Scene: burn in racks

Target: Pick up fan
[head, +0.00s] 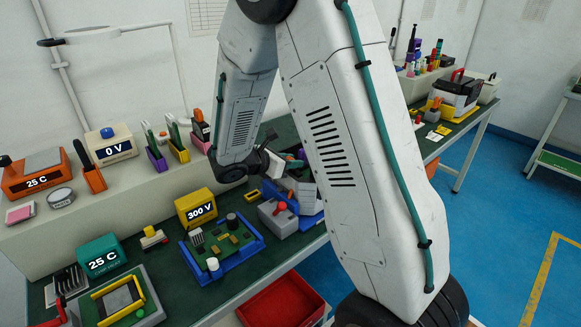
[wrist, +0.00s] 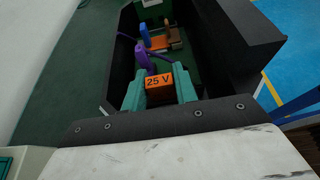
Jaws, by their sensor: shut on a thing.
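My gripper (wrist: 160,72) shows in the wrist view with its two teal fingers on either side of an orange block marked "25 V" (wrist: 159,82). It is shut on this block; I cannot tell whether the block is part of the fan. The block is inside or over a black open-topped box (wrist: 236,65). In the head view my gripper (head: 294,163) is low over the green bench, partly hidden by my arm, and the held block cannot be made out. No other thing is clearly a fan.
In the box beyond are a purple piece (wrist: 142,56), a blue piece (wrist: 142,32) and a brown piece (wrist: 173,34). A blue tray with a circuit board (head: 222,247) and a yellow 300 V unit (head: 196,208) stand left of my gripper. A red bin (head: 282,302) is below the bench.

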